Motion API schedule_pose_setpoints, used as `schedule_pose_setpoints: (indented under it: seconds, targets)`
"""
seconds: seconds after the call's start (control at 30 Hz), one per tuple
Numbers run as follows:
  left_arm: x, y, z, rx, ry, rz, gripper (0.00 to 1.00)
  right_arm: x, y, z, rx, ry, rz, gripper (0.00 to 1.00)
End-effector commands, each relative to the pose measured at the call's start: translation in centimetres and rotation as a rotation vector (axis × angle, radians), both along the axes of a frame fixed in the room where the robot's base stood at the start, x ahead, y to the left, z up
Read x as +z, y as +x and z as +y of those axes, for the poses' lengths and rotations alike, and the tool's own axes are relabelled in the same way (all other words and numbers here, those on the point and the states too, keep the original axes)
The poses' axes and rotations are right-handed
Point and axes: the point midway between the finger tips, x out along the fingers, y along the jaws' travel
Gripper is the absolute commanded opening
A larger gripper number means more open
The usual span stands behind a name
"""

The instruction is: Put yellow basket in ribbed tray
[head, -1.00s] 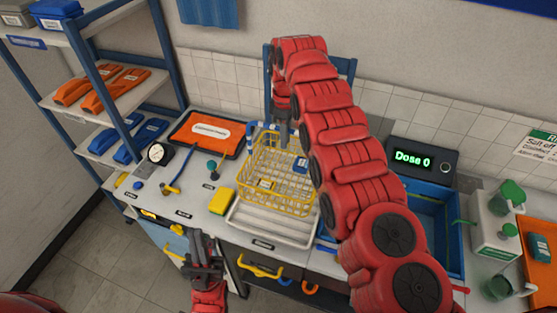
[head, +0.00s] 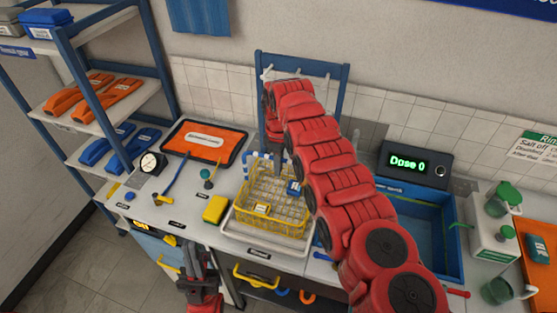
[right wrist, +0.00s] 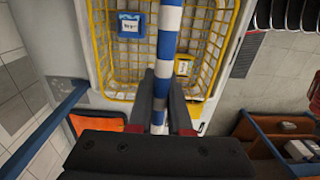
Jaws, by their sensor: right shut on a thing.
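The yellow wire basket (head: 279,212) is over the white ribbed tray (head: 265,247), its lower part within the tray's outline. Only the tray's front and side rim show; I cannot tell whether the basket's bottom touches it. My right gripper (head: 272,150) is shut on the basket's blue-and-white striped handle. In the right wrist view the striped handle (right wrist: 168,45) runs between the fingers (right wrist: 160,95), with the basket (right wrist: 110,70) beyond. My left gripper (head: 198,258) is low at the front, away from the basket; its jaw opening is unclear.
A yellow block (head: 215,209) lies just left of the tray. A gauge (head: 150,163) and an orange mat (head: 205,141) are further left. A blue basin (head: 435,225) is to the right, partly behind my right arm. A blue rack (head: 335,85) stands behind.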

Motion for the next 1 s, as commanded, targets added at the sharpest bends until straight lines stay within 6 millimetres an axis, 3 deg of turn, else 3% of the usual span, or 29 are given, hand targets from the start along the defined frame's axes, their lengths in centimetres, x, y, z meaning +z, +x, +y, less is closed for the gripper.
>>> schedule_pose_setpoints:
  seconds: [0.07, 0.1, 0.23, 0.67, 0.8, 0.93, 1.0]
  targets:
    - [0.0, 0.0, 0.0, 0.0, 0.0, 0.0, 0.0, 0.1, 0.0, 0.0, 0.001, 0.001, -0.001, 0.0]
    - [-0.1, 0.0, 0.0, 0.0, 0.0, 0.0, 0.0, 0.0, 0.0, 0.0, 0.001, 0.0, 0.0, 0.24]
    - [-0.1, 0.0, 0.0, 0.0, 0.0, 0.0, 0.0, 0.0, 0.0, 0.0, 0.001, 0.0, 0.001, 0.47]
    - [0.3, 0.0, 0.0, 0.0, 0.0, 0.0, 0.0, 0.7, 0.0, 0.0, 0.001, 0.0, 0.002, 0.47]
    - [1.2, 0.0, 0.0, 0.0, 0.0, 0.0, 0.0, 2.6, 0.0, 0.1, 0.003, 0.0, 0.0, 0.47]
    - [0.7, 0.0, 0.0, 0.0, 0.0, 0.0, 0.0, 5.0, 0.2, 0.1, 0.002, 0.001, -0.003, 0.47]
    - [2.7, 0.0, 0.0, 0.0, 0.0, 0.001, 0.0, 7.5, 0.1, 0.2, 0.003, 0.0, 0.0, 0.47]
